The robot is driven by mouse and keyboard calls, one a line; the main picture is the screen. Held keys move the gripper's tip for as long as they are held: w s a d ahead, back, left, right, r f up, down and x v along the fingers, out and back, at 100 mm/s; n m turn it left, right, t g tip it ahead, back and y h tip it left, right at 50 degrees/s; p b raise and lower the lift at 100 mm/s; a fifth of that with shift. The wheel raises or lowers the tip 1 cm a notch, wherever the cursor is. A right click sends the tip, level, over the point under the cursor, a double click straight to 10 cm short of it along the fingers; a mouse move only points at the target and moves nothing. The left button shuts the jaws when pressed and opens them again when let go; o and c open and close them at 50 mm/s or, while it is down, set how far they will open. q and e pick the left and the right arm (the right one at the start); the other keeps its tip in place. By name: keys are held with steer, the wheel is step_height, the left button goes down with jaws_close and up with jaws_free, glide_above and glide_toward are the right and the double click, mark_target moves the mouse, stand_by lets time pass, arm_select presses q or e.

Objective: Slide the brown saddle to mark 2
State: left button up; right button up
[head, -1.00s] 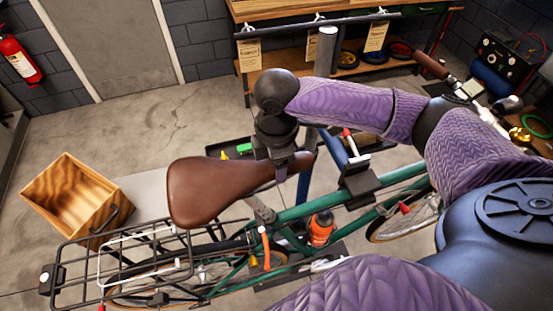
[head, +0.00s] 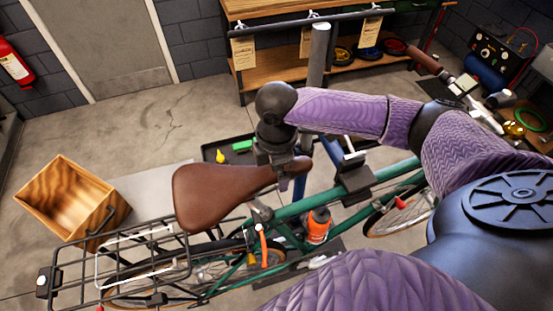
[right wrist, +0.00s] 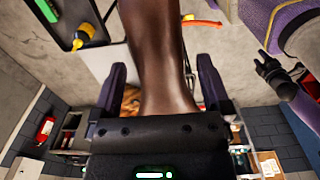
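The brown saddle (head: 215,193) sits on the green bike (head: 300,208), its broad rear to the left and its nose to the right. My right gripper (head: 284,178) is over the nose from above. In the right wrist view its fingers (right wrist: 162,75) stand on either side of the saddle's nose (right wrist: 163,75), close to its flanks. The saddle moves along with the gripper, so I take it as shut on it. The seat post is largely hidden under the saddle. I cannot read any marks.
A rear rack (head: 110,265) lies left of the saddle. A wooden crate (head: 45,190) stands on the floor beyond it. An orange bottle (head: 318,226) is on the frame. A dark tray (head: 217,143) with small tools lies behind the saddle. A grey stand post (head: 318,55) rises behind.

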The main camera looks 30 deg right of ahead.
step_height(320, 180, up, 10)
stand_by(0.5)
stand_by(0.3)
